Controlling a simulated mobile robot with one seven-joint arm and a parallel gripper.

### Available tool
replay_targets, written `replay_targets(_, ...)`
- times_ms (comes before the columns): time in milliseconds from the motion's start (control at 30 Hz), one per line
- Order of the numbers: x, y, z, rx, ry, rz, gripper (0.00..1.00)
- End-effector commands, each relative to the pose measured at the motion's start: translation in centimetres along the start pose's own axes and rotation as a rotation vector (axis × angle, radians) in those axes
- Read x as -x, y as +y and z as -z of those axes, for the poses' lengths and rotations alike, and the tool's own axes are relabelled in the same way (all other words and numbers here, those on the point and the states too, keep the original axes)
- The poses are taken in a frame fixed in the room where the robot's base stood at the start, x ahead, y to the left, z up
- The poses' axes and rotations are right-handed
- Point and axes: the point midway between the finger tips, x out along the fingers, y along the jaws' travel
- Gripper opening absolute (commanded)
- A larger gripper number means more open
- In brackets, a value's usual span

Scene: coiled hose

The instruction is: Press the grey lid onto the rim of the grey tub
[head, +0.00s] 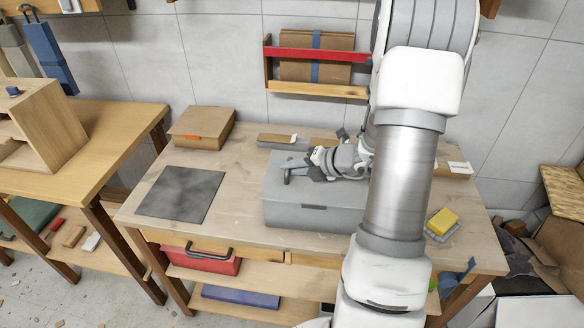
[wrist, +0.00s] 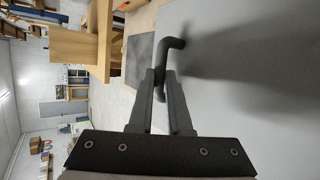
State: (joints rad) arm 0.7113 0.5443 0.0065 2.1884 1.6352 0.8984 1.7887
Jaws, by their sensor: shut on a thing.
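The grey tub (head: 300,222) stands on the wooden workbench, its front wall facing me with a dark patch near its upper edge. The grey lid (head: 274,189) lies over the top of the tub, and it fills the right of the wrist view (wrist: 260,100). I cannot tell whether its edge is fully down on the rim all round. A dark bent handle (wrist: 172,44) rises from the lid. My gripper (head: 298,172) is low over the lid, its fingers (wrist: 163,75) shut on the handle. My arm hides the tub's right side.
A dark square mat (head: 181,194) lies left of the tub, and a brown box (head: 203,127) stands behind it. A yellow sponge (head: 442,222) lies to the right. Small items lie behind the tub (head: 277,139). The bench's front left (head: 215,225) is bare.

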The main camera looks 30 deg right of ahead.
Motion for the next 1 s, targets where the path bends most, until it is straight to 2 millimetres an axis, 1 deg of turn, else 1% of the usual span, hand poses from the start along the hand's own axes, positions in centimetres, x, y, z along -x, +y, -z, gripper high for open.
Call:
replay_targets(33, -0.1, -0.5, 0.3, -0.004, 0.005, 0.009, 0.00)
replay_targets(200, -0.1, -0.5, 0.3, -0.005, 0.005, 0.010, 0.00)
replay_targets(233, -0.1, -0.5, 0.3, -0.005, 0.005, 0.010, 0.22)
replay_targets(400, -0.1, -0.5, 0.3, -0.004, 0.004, 0.009, 0.51)
replay_targets(667, 0.0, -0.5, 0.2, -0.006, 0.003, 0.011, 0.51)
replay_targets(767, 0.7, -0.5, 0.1, -0.006, 0.001, 0.012, 0.51)
replay_targets(867, 2.1, -0.4, 0.0, -0.005, -0.002, 0.011, 0.51)
replay_targets(967, 4.3, -0.2, 0.0, -0.004, -0.004, 0.009, 0.51)
replay_targets(1000, 5.3, -0.1, 0.0, -0.003, -0.004, 0.007, 0.51)
